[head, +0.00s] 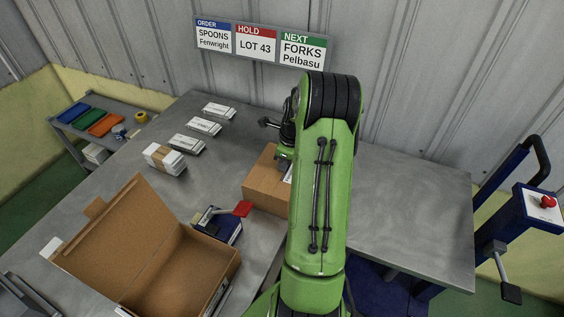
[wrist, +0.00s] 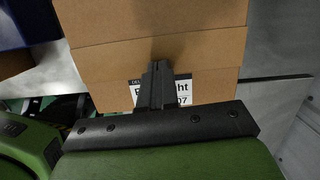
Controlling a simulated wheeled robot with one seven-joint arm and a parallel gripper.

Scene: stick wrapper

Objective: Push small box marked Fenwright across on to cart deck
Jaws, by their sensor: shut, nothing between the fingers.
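The small brown cardboard box (head: 262,184) sits near the middle of the grey work surface, its right part hidden behind my arm. In the wrist view the box (wrist: 150,40) fills the upper middle. The bare grey cart deck (head: 410,215) lies right of my arm, with a blue frame. How far the box overlaps the deck is hidden.
A large open carton (head: 135,235) stands front left on the table, beside a blue tape dispenser (head: 222,226) with a red part. Several white packs (head: 203,126) lie at the back left. A red button (head: 548,202) is on the blue cart post. The deck right of my arm is clear.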

